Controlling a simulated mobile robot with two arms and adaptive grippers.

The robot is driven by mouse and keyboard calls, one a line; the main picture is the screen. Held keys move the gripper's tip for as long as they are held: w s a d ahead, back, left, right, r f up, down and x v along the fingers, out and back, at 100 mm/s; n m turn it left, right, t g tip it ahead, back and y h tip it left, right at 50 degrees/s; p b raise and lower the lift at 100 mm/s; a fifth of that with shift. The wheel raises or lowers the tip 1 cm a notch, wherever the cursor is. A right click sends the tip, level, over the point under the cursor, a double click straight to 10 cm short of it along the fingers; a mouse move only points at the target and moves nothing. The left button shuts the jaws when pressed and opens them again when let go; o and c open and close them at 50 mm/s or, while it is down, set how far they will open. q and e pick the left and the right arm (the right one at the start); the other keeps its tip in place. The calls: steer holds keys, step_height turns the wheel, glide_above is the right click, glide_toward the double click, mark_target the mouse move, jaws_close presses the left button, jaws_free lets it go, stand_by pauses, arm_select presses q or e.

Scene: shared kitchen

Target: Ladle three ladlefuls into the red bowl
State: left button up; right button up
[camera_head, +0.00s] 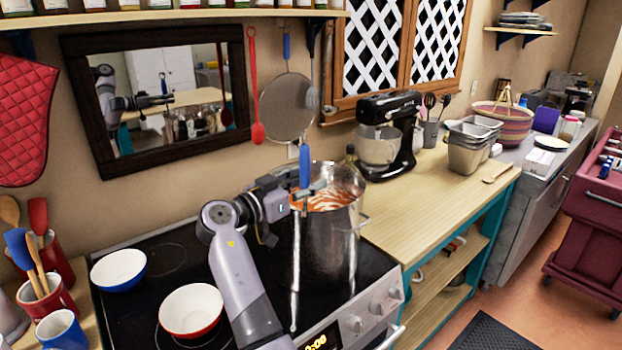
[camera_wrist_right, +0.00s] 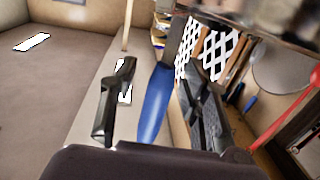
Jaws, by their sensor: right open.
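A large steel pot (camera_head: 338,245) with red-orange contents stands on the stove. The ladle's blue handle (camera_head: 304,166) rises upright at the pot's near left rim; its bowl end cannot be made out. My right gripper (camera_head: 308,190) is at this handle, beside the pot rim. In the right wrist view the blue handle (camera_wrist_right: 155,105) stands between the two spread fingers of my right gripper (camera_wrist_right: 158,100), with gaps to them. The red bowl (camera_head: 192,311), white inside and looking empty, sits on the stove left of my right arm. My left gripper is not in view.
A blue bowl (camera_head: 118,270) sits left of the red bowl. Utensil crocks (camera_head: 48,300) and a blue mug (camera_head: 62,331) crowd the far left. A stand mixer (camera_head: 388,135) stands on the wooden counter (camera_head: 432,205) right of the pot. A strainer (camera_head: 287,108) hangs on the wall behind.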

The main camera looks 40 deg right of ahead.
steer(key=shift+a, duration=0.3)
steer(key=shift+c, duration=0.7)
steer(key=shift+d, duration=0.15)
steer(key=c, duration=0.4)
jaws_close()
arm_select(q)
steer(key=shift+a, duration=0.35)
arm_select(e)
steer(key=shift+c, duration=0.7)
jaws_free()
jaws_close()
